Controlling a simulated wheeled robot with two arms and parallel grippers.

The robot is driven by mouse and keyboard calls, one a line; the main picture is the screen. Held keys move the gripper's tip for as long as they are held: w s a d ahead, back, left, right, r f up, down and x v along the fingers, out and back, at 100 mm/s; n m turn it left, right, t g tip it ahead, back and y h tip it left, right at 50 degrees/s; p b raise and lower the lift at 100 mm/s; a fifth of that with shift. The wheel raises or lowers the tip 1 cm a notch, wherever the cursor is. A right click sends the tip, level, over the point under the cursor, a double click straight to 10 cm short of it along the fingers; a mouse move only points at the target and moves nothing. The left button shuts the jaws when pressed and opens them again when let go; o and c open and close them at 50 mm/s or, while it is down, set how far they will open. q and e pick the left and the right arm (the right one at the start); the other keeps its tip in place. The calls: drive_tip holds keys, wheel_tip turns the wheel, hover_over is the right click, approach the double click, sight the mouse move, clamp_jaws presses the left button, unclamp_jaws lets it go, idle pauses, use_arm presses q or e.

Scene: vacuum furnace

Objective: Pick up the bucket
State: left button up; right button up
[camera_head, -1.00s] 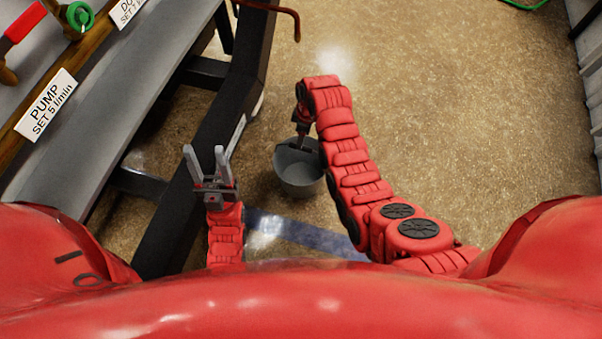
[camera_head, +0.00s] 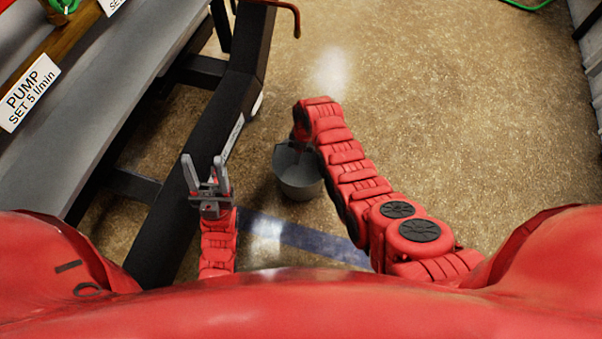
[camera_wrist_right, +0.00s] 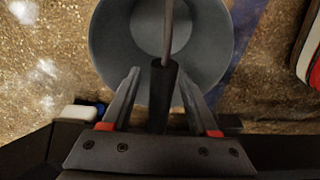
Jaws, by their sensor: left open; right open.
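A grey bucket (camera_head: 297,179) stands on the floor in the middle of the head view. In the right wrist view the bucket (camera_wrist_right: 110,45) is seen from above, with its handle and dark grip (camera_wrist_right: 163,82) crossing its opening. My right gripper (camera_wrist_right: 160,84) is open, and the dark grip lies between its two fingers with gaps on both sides. In the head view that gripper is mostly hidden at the bucket by my arm. My left gripper (camera_head: 203,172) is open and empty, to the left of the bucket, fingers pointing up the picture.
A bench with a dark frame (camera_head: 190,215) and a grey top (camera_head: 110,90) runs along the left, with a label reading PUMP SET 5 l/min (camera_head: 28,92). The brown floor (camera_head: 450,120) to the right is clear. A blue stripe (camera_head: 310,243) crosses it below the bucket.

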drive_tip(key=shift+c, duration=0.3)
clamp_jaws()
idle(1.1)
